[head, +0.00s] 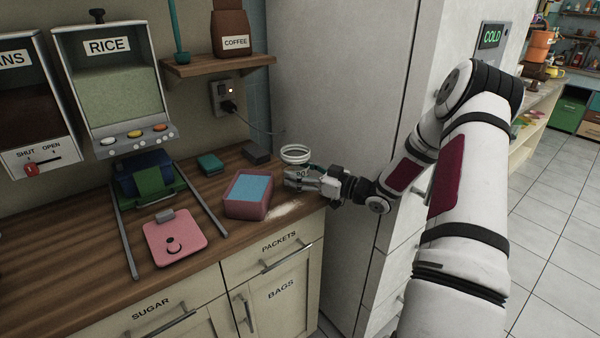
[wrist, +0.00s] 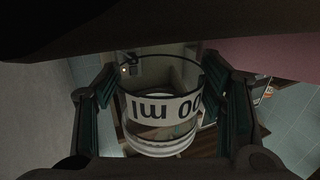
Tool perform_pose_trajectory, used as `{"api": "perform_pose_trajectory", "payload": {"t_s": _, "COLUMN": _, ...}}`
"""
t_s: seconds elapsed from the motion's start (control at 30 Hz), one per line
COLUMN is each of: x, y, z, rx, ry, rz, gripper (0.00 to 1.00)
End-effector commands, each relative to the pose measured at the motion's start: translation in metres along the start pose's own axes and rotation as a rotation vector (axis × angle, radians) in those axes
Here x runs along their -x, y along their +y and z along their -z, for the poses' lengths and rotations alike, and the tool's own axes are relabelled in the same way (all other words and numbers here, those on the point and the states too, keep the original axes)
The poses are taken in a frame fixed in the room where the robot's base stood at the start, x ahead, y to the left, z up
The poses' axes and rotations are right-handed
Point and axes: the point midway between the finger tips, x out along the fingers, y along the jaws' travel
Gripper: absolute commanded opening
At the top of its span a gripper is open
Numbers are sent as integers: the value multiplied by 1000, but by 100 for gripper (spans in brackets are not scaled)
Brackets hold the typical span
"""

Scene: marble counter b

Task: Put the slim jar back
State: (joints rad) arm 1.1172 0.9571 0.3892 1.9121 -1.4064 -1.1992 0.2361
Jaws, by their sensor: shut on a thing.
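The slim jar (head: 295,154) is a clear jar with a white ringed end and a pale label. It is at the right end of the counter, beside the grey cabinet wall. My gripper (head: 308,178) reaches in from the right and is shut around it. The jar looks empty. The fingers hide part of its body in the head view, and I cannot tell whether its base touches the counter.
A pink box with a blue top (head: 248,194) stands just left of my gripper, near pale powder on the wooden counter (head: 90,230). A dark block (head: 257,153) and teal box (head: 210,163) lie behind. A pink scale-like plate (head: 174,240) and the rice dispenser (head: 112,90) are left.

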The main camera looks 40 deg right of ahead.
Motion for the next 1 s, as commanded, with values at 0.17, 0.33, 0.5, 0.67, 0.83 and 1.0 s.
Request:
{"api": "perform_pose_trajectory", "payload": {"t_s": 0.17, "x": 0, "y": 0, "z": -2, "rx": -1, "ry": 0, "rz": 0, "gripper": 84}}
{"api": "perform_pose_trajectory", "payload": {"t_s": 0.33, "x": 0, "y": 0, "z": -2, "rx": 0, "ry": 0, "rz": 0, "gripper": 84}}
{"api": "perform_pose_trajectory", "payload": {"t_s": 0.5, "x": 0, "y": 0, "z": 0, "rx": 0, "ry": 0, "rz": 0, "gripper": 84}}
{"api": "perform_pose_trajectory", "payload": {"t_s": 0.67, "x": 15, "y": 0, "z": 3, "rx": -2, "ry": -2, "rz": -3, "gripper": 84}}
{"api": "perform_pose_trajectory", "payload": {"t_s": 0.83, "x": 50, "y": 0, "z": 4, "rx": -3, "ry": -1, "rz": -4, "gripper": 84}}
{"api": "perform_pose_trajectory", "payload": {"t_s": 1.0, "x": 84, "y": 0, "z": 4, "rx": -2, "ry": -1, "rz": -2, "gripper": 84}}
